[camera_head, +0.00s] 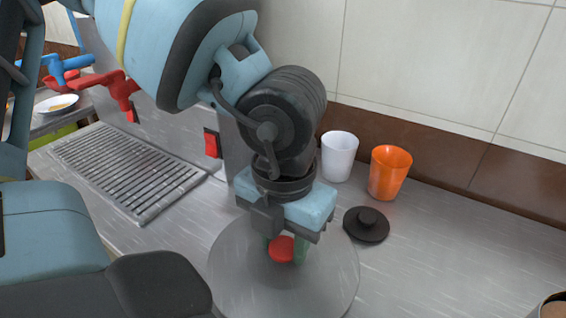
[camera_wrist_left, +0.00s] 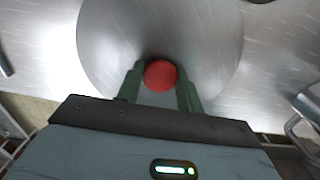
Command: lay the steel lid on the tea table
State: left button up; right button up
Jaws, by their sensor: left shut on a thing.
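The steel lid (camera_head: 235,285) is a wide round grey disc with a red knob (camera_head: 281,249). My left gripper (camera_head: 285,250) points down over it, its green fingers on either side of the knob and shut on it. In the left wrist view the lid (camera_wrist_left: 115,45) fills the upper middle, with the red knob (camera_wrist_left: 160,75) between the fingers (camera_wrist_left: 160,88). The lid looks level over the grey metal worktop (camera_head: 440,255); I cannot tell whether it touches it. Nothing clearly identifies which surface is the tea table. My right gripper is not in view.
A black lid (camera_head: 366,224) lies right of the steel lid. A white cup (camera_head: 339,157) and an orange cup (camera_head: 390,172) stand near the wall. A slatted metal grille (camera_head: 128,170) lies at left. A round container (camera_head: 550,306) shows at bottom right. The right worktop is mostly clear.

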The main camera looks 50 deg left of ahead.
aim_at(284, 245)
pick_arm(q)
jog(key=shift+f, duration=0.1)
jog(key=o, duration=1.1)
jog(key=shift+r, duration=0.45)
notch_tip(284, 245, up, 11)
jog(key=p, duration=0.1)
jog(key=shift+r+p, duration=0.2)
jog(key=shift+p, duration=0.1)
